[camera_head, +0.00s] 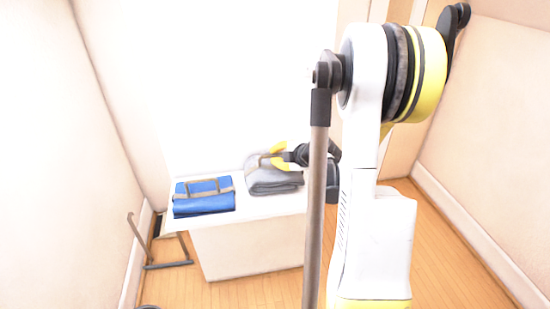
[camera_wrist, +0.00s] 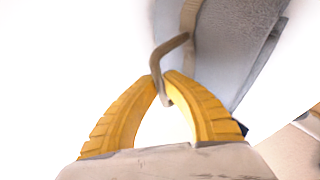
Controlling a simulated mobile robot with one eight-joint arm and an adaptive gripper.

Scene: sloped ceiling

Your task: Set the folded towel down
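A grey folded towel (camera_head: 274,182) with a brownish strap handle is at the right part of the white table (camera_head: 250,210). In the head view it looks to be on or very close to the tabletop; I cannot tell if it touches. My gripper (camera_head: 266,159), with yellow fingers, reaches in from the right at the towel's top. In the wrist view the fingertips (camera_wrist: 161,76) close on the bent strap handle (camera_wrist: 171,52), and the grey towel (camera_wrist: 225,45) lies beyond it. The far fingertip is partly hidden in the head view.
A blue folded bundle (camera_head: 204,203) with a similar strap handle lies on the table's left part. A dark metal frame (camera_head: 165,265) stands on the floor left of the table. Walls close in behind and to the left; a strip of bare tabletop separates the two bundles.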

